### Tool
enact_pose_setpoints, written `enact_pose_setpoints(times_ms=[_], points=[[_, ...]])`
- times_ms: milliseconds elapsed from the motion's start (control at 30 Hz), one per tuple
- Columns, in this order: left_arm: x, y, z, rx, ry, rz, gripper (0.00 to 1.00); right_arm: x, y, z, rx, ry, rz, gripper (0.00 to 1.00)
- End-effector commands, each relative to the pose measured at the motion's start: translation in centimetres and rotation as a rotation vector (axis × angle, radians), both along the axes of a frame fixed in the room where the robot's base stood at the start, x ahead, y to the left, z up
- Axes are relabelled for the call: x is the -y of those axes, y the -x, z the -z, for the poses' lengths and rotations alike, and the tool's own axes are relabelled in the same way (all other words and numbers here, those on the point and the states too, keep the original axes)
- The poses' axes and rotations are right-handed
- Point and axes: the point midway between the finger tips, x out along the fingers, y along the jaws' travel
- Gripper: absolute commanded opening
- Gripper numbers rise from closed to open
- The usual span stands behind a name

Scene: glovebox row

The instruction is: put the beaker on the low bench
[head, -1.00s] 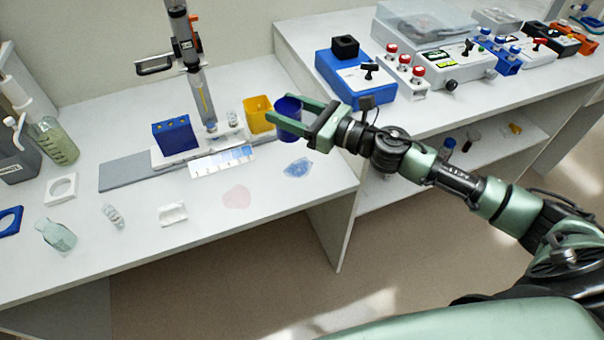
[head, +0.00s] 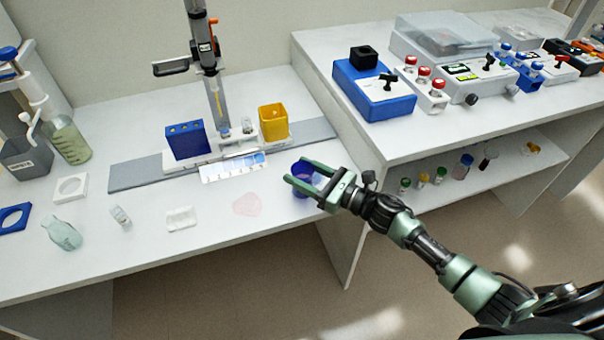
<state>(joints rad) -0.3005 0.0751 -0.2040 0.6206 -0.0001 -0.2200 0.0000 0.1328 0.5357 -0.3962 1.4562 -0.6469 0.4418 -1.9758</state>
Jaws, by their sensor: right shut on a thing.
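The blue beaker (head: 302,170) is between the fingers of my right gripper (head: 298,173), which is shut on it. It is over the right front part of the low bench (head: 150,255), close to the right edge. I cannot tell whether its base touches the bench top, because the fingers cover much of it. My left gripper is not in view.
A pink patch (head: 247,205) and a white crumpled piece (head: 181,218) lie left of the beaker. A yellow container (head: 273,122) and a blue block (head: 186,140) stand behind. The higher bench (head: 440,125), with a blue device (head: 375,95), rises at right.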

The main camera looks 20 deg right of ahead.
Motion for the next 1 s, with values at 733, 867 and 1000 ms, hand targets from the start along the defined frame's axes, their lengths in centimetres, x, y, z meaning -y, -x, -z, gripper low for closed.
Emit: enact_pose_setpoints(times_ms=[733,867,1000], points=[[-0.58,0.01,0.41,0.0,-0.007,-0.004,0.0,0.03,0.0,0.64,0.001,0.001,0.0,0.76],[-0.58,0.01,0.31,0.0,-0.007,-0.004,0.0,0.03,0.0,0.54,0.001,0.001,0.0,0.76],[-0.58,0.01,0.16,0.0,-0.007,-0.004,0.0,0.44,0.49,0.51,-0.001,0.002,0.001,0.76]])
